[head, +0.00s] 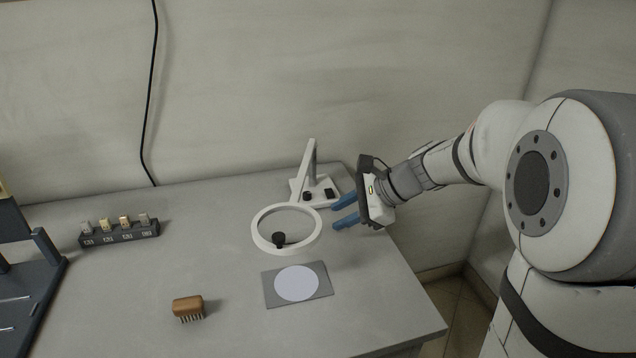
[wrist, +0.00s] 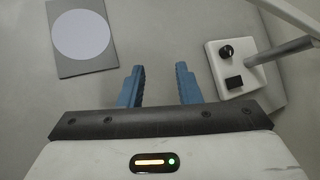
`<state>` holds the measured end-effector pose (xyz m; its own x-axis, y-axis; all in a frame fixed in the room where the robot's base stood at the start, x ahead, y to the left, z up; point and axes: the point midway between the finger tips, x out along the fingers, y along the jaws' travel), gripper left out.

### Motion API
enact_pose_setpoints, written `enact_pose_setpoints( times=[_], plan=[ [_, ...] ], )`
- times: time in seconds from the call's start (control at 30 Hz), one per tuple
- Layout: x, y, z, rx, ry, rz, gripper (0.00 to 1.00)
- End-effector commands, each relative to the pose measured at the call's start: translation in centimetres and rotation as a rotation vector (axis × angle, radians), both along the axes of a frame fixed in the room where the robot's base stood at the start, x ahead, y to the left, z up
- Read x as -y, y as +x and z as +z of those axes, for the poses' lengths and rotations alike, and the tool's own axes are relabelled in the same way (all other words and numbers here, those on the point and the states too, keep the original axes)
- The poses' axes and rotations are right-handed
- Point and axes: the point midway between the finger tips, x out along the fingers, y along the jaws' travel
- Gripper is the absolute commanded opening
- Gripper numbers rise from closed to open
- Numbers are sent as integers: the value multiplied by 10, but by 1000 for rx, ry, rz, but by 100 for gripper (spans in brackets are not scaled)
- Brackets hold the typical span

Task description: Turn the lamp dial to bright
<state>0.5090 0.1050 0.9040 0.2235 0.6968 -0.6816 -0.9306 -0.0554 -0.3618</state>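A white lamp with a ring head (head: 258,242) stands at the back right of the table. Its square white base (head: 318,189) carries a round black dial (head: 307,196) and a black rectangular switch (head: 330,194). In the wrist view the dial (wrist: 226,52) and the switch (wrist: 234,82) show at the right, with the lamp post (wrist: 283,50) beside them. The dial's setting is too small to read. My gripper (head: 335,214) has its blue fingers apart and empty, just right of the ring. In the wrist view my gripper (wrist: 160,70) is left of the base, apart from the dial.
A grey plate with a pale disc (head: 295,284) lies in front of the ring. A small black object (head: 279,240) shows through the ring. A brown brush (head: 188,308), a dark block with several small pieces (head: 120,233) and a dark rack (head: 22,270) are farther left.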

Motion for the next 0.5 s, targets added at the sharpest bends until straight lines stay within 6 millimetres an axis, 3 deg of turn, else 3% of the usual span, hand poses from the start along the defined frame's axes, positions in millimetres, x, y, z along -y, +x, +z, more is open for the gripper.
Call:
enact_pose_setpoints(
  times=[0.03, 0.2, 0.3, 0.5],
  plan=[
    [-1, 27, -20, -58, 97, -96, 31],
    [-1, 89, -30, -208, 362, -329, 31],
    [2, 108, -32, -254, 448, -396, 31],
    [-9, 123, -37, -280, 494, -428, 31]
  ],
)
